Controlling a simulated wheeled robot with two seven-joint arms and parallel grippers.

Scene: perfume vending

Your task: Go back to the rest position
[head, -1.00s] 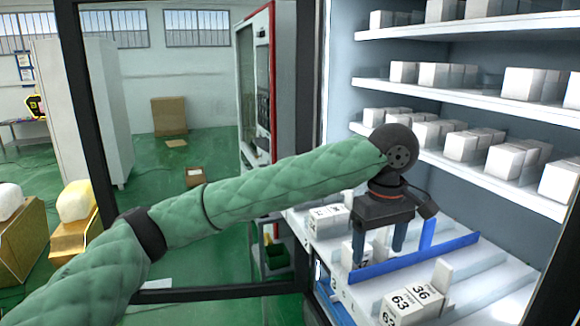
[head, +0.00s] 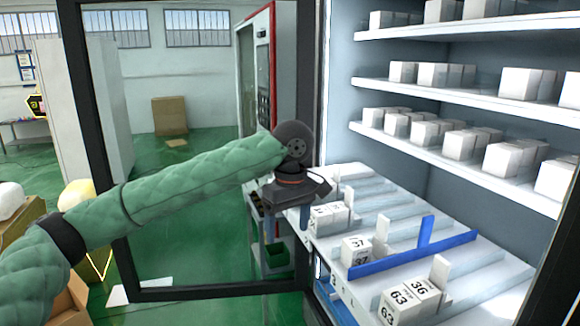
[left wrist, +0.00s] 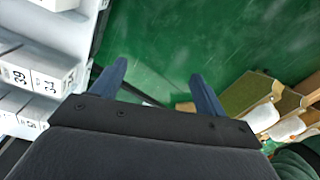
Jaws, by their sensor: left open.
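My left gripper (head: 286,228) is open and empty in the head view. It hangs with its fingers down at the left front edge of the lowest shelf (head: 462,292). My right gripper is not in view.
White numbered boxes stand on the lowest shelf, one marked 36 and 63 (head: 410,304), another behind it (head: 356,250). A blue divider (head: 415,256) lies between lanes. Upper shelves hold more white boxes (head: 440,76). A dark door frame (head: 306,120) stands left of the shelves.

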